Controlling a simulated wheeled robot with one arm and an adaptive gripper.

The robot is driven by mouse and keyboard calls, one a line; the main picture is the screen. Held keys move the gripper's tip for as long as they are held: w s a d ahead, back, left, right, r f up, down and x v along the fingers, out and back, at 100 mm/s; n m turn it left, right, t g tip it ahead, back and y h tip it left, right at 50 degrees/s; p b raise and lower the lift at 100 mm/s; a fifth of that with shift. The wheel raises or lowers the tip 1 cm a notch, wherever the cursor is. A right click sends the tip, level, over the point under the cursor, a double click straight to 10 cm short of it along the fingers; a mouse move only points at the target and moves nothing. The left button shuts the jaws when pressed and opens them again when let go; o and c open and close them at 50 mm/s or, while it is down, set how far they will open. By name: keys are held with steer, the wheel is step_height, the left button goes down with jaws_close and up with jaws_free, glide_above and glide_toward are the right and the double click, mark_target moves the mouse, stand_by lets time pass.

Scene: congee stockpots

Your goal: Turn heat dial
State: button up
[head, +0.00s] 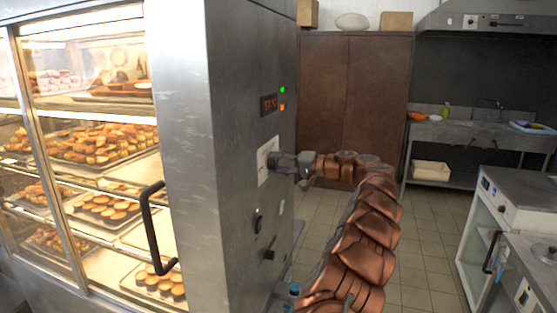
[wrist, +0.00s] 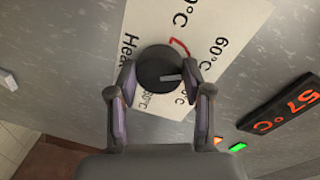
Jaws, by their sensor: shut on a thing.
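The heat dial (wrist: 158,68) is a round black knob with a light pointer mark, set on a white label plate (wrist: 225,22) with printed temperatures, "Heat" and a red mark. The plate also shows in the head view (head: 266,161) on the steel side of the heated cabinet, where the dial is mostly hidden by my gripper. My gripper (wrist: 160,88) is shut on the dial, one finger on each side of it. In the head view my gripper (head: 283,160) reaches the plate from the right.
A red display (wrist: 285,109) reads about 57 °C, with green and orange lights beside it. Below the plate in the head view are a black switch (head: 258,222) and a lever (head: 269,248). A door handle (head: 152,228) sticks out at left. Open tiled floor (head: 425,235) lies to the right.

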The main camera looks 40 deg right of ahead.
stand_by(0.5)
steer(key=o, duration=1.2)
steer(key=v, duration=1.2)
steer(key=shift+d+f, duration=0.1)
